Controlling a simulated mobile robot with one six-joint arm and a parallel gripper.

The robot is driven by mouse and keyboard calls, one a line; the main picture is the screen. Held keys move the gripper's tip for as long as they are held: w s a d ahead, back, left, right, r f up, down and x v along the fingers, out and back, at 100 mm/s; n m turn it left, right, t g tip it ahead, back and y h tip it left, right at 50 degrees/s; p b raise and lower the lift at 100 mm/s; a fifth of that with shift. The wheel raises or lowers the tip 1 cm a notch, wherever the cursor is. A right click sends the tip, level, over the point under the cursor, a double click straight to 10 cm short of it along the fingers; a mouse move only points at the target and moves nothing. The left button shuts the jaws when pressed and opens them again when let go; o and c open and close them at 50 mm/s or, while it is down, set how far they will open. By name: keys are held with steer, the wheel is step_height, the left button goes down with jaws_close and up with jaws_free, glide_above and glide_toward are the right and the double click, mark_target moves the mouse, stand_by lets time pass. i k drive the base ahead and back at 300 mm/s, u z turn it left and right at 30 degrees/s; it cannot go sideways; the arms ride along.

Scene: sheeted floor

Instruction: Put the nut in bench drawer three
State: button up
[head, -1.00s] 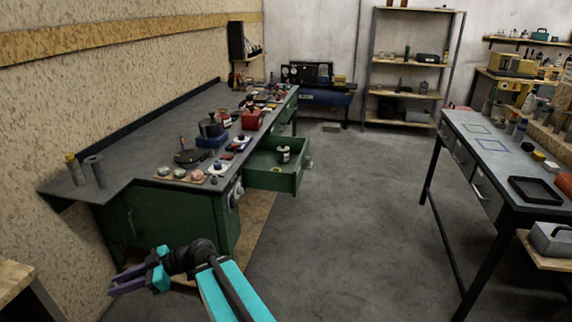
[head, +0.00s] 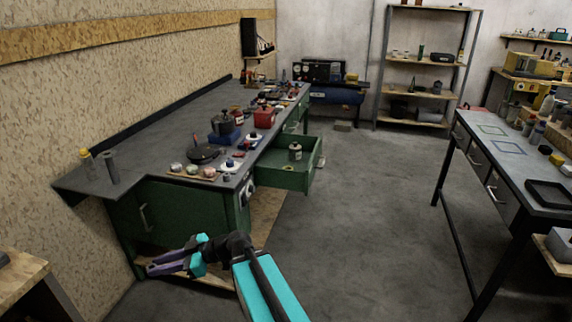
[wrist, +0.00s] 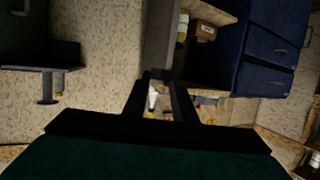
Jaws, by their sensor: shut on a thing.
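My gripper (head: 160,268), with purple fingers, is low in front of the near end of the green bench (head: 185,215). In the wrist view its dark fingertips (wrist: 157,75) come close together. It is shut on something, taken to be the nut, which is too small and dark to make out. An open green drawer (head: 285,177) sticks out of the bench's right side, with a pale jar (head: 295,151) in it. Grey drawers (head: 479,162) under the right-hand table look closed. I cannot read any drawer number.
The bench top holds a black pan (head: 204,152), a dark pot (head: 223,122) and a red box (head: 264,116). A black tray (head: 549,194) lies on the right-hand table. The grey floor (head: 370,220) between bench and table is clear. Shelving (head: 420,58) stands at the back.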

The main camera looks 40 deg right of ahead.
mark_target(282, 157)
steer(key=u, duration=0.3)
steer(key=i, duration=1)
steer(key=z, duration=0.3)
